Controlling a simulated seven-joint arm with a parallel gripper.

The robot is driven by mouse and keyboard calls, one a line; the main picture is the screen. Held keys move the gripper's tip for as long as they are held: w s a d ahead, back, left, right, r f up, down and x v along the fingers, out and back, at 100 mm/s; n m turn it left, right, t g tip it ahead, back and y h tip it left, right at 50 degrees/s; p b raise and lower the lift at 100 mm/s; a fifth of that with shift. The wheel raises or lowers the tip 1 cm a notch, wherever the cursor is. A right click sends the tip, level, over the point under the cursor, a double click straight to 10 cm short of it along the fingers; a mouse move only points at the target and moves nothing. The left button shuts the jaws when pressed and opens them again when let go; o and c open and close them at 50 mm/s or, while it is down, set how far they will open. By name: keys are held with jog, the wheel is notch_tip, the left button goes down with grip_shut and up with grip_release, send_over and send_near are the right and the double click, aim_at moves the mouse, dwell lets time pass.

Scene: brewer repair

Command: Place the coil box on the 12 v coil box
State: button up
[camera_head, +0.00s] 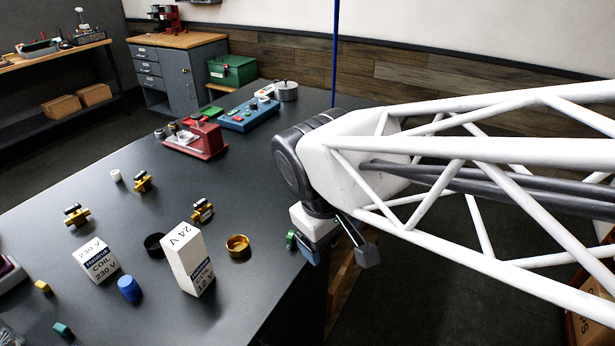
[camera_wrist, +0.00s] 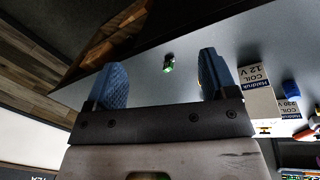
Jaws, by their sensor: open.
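A white box marked 12 V (camera_head: 203,281) stands upright near the front of the dark table. Directly above it is a white part marked 24 V (camera_head: 182,240), which looks like a coil box resting on it; the seam between them is not clear. The 12 V label also shows at the right of the wrist view (camera_wrist: 254,75). My gripper (camera_head: 337,250) is open and empty, to the right of the boxes and apart from them.
A 230 V coil box (camera_head: 97,260), a blue cylinder (camera_head: 129,288), a black ring (camera_head: 155,244) and a brass cup (camera_head: 238,246) stand around the boxes. Brass fittings (camera_head: 76,215) lie farther left. A red device (camera_head: 195,140) and blue panel (camera_head: 248,114) are at the back.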

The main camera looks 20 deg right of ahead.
jog(key=s+d+m, duration=0.1)
jog(key=d+m+t+y, duration=0.1)
jog(key=m, duration=0.1)
jog(key=s+d+m, duration=0.1)
jog(key=shift+s+d+r+m+y, duration=0.2)
jog(key=shift+s+r+m+y, duration=0.1)
jog(key=shift+r+m+y, duration=0.1)
